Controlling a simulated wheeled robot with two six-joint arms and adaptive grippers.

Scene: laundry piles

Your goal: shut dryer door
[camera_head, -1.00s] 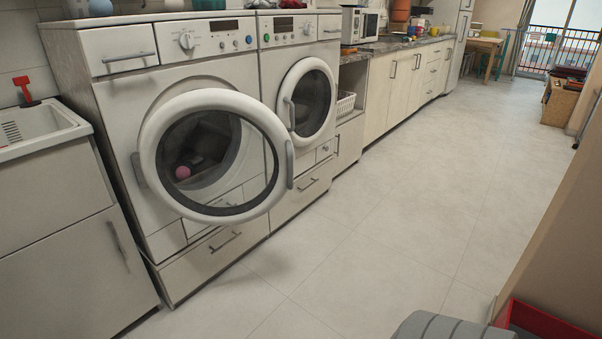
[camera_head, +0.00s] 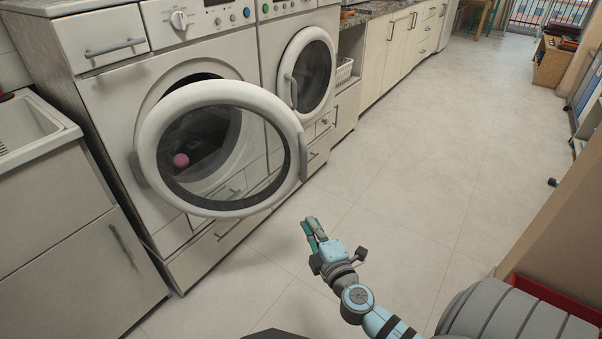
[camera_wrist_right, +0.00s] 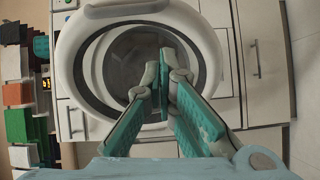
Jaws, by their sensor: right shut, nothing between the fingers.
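The open dryer door (camera_head: 293,125) is a round white ring with dark glass, swung out from the left-hand machine (camera_head: 108,102). A grey handle sits on its right rim. A pink ball (camera_head: 181,160) shows through the glass. My right gripper (camera_head: 313,228) has teal fingers, shut and empty, below and right of the door and apart from it in the head view. In the right wrist view its fingers (camera_wrist_right: 165,88) overlap a round white-rimmed door (camera_wrist_right: 72,62); I cannot tell the gap or which door it is. My left gripper is not in view.
A second machine with its round door (camera_head: 306,70) shut stands to the right of the first. A sink cabinet (camera_head: 60,220) stands at the left. The floor (camera_head: 400,180) is clear to the right. A red box (camera_head: 545,292) lies at the lower right.

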